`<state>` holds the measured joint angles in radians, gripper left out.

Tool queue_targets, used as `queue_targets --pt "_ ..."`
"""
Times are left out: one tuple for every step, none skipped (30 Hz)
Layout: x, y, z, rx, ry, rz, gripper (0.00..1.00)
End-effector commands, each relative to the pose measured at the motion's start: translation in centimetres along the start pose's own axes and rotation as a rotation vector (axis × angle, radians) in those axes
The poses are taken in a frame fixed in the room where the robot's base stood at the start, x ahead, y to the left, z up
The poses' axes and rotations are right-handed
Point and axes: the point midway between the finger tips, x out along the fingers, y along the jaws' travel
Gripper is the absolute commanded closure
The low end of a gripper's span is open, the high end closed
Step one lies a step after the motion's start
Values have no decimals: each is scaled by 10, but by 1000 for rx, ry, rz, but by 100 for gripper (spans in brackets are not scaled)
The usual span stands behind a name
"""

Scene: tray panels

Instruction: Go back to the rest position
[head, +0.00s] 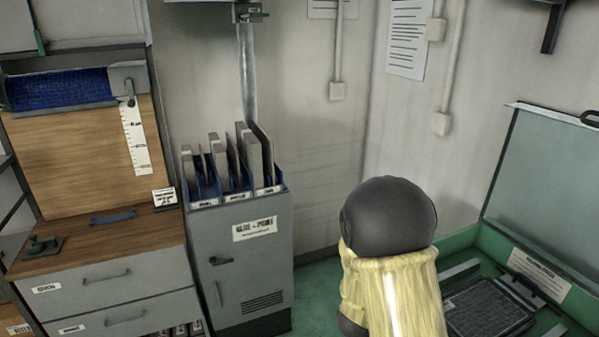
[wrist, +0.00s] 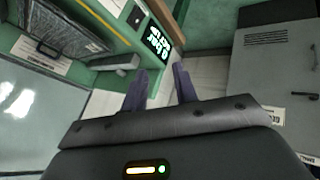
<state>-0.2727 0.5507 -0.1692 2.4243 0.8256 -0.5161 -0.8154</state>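My gripper (wrist: 160,83) shows in the wrist view with its two dark purple fingers apart and nothing between them. Pale floor tiles show beyond the fingertips. In the head view, part of my arm, with a dark round joint and a pale yellow cover, stands at the lower right of centre. The fingers are hidden in that view.
A grey cabinet (head: 240,255) holds several upright panels in blue slots. A wooden-topped drawer unit (head: 100,238) stands left of it. At right, a green bench (head: 492,240) bears a dark panel (head: 490,312) with a handle. A lit display (wrist: 157,41) is near the fingers.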

Motion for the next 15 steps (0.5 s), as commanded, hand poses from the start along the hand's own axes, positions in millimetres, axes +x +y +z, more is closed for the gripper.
queue_targets --pt "-13 -3 -4 39 3 -73 71" --pt "-20 -6 -4 59 -4 -118 71" --pt "-31 -10 -4 81 -13 -174 71" --pt "-40 -12 -4 96 -22 -213 71" --pt "-48 -14 -2 109 -33 -250 71" --pt "-60 -16 1 123 -51 -294 71" --pt "-69 -17 3 131 -67 -325 71" --pt "-78 -16 6 139 -83 -351 71" --pt "-90 -16 12 146 -108 -381 71" --pt "-99 -14 17 150 -129 -400 71" --pt "-107 -13 22 152 -151 -415 71" --pt "-118 -9 29 154 -181 -428 71" --pt "-126 -7 35 155 -203 -434 71" --pt "-133 -4 41 155 -226 -436 71" --pt "-141 1 48 154 -252 -434 71"
